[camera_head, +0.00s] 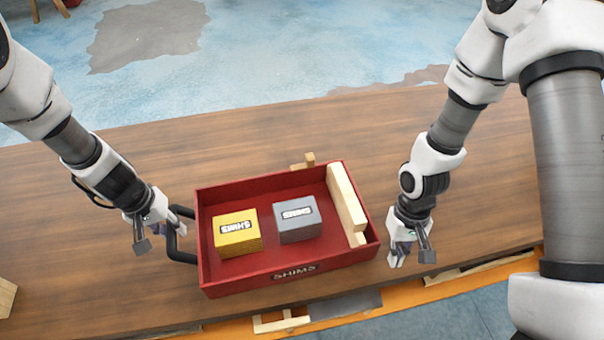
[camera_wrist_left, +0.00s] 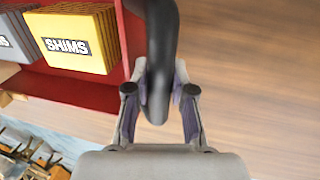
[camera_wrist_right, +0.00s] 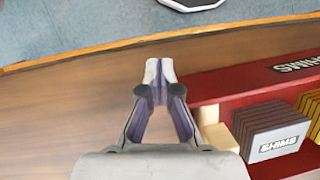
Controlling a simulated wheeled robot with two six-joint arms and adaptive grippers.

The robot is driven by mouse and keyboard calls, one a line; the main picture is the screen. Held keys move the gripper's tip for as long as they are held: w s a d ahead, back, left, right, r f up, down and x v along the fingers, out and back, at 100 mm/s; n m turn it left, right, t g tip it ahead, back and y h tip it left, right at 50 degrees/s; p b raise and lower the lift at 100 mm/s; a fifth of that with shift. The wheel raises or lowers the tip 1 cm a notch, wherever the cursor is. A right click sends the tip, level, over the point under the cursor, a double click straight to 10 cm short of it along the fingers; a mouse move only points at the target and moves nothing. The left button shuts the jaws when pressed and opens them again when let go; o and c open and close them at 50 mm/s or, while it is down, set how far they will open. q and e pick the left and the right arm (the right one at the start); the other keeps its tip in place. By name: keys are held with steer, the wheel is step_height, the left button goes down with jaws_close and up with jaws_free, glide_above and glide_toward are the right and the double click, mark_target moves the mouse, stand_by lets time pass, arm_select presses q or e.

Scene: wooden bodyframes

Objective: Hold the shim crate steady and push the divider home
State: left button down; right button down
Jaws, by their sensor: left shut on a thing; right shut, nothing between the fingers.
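The red shim crate (camera_head: 290,277) sits on the wooden table. It holds a yellow SHIMS block (camera_head: 237,235) and a grey SHIMS block (camera_head: 298,222). The pale wooden divider (camera_head: 347,200) stands inside near the right wall, running front to back; I cannot tell how deep it sits. My left gripper (camera_head: 180,222) is shut on the crate's black handle (camera_wrist_left: 160,50) at the left side. My right gripper (camera_head: 398,253) is shut and empty, just outside the right wall and apart from it. In the right wrist view, its fingertips (camera_wrist_right: 159,70) are over bare table, left of the crate.
A small wooden piece (camera_head: 304,162) shows behind the crate's far wall. A wooden block (camera_head: 6,297) lies at the left edge. Pale wooden frames (camera_head: 282,321) lie along the orange front strip. The table behind the crate is mostly clear.

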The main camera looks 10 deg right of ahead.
arm_select(q)
steer(key=shift+s+f, duration=0.1)
arm_select(e)
steer(key=w+d+r+m, duration=0.2)
steer(key=w+r+m, duration=0.15)
steer(key=w, duration=0.25)
steer(key=m+t+y, duration=0.3)
steer(key=m, duration=1)
glide_toward(354, 185)
steer(key=d+r, duration=0.3)
steer(key=d, duration=0.1)
arm_select(q)
steer(key=shift+d, duration=0.1)
arm_select(e)
steer(key=a+f, duration=0.2)
steer(key=f, duration=0.1)
steer(key=a+f, duration=0.5)
steer(key=f, duration=0.1)
steer(key=shift+a+f, duration=0.2)
